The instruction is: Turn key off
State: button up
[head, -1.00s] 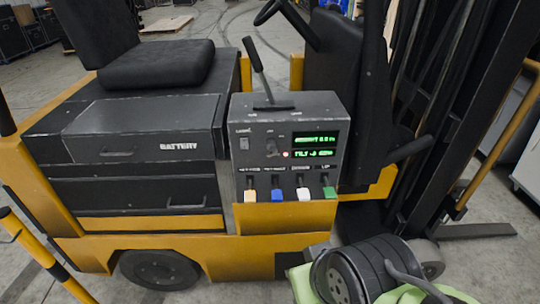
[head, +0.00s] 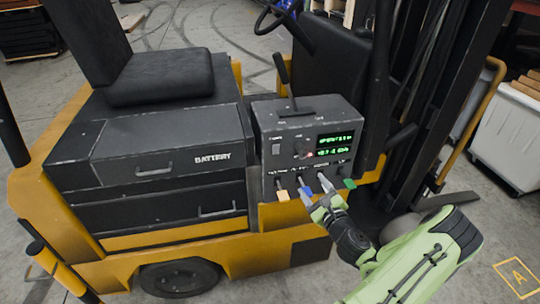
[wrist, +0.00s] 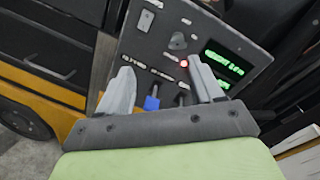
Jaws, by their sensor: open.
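The grey control panel (head: 291,121) stands on the side of the yellow forklift. On its face is a small dark key switch (head: 300,148), which shows larger at the top of the wrist view (wrist: 178,42); I cannot make out its exact turn position. A red light (wrist: 184,63) is lit just below it. The key switch lies beyond the fingertips.
A yellow lever (head: 282,194) and a green lever (head: 349,183) also stick out below the panel. A green-lit display (head: 335,144) is on the panel's right. A battery drawer (head: 165,145) and seat (head: 160,77) are left, the dark mast right.

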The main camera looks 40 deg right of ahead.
aim_at(305, 157)
jog(key=w+d+p, duration=0.1)
jog(key=w+d, duration=0.2)
jog(key=w, duration=0.1)
jog(key=w+d+m+h+p, duration=0.1)
jog(key=w+d, duration=0.2)
jog(key=w+d+m+p, duration=0.1)
jog(key=w+d, duration=0.2)
jog(key=w, duration=0.1)
jog(key=shift+w+d+f+g+h, duration=0.3)
jog(key=shift+w+d+f+h, duration=0.05)
jog(key=shift+h, duration=0.05)
jog(key=c, duration=1.1)
jog(key=shift+o, duration=0.2)
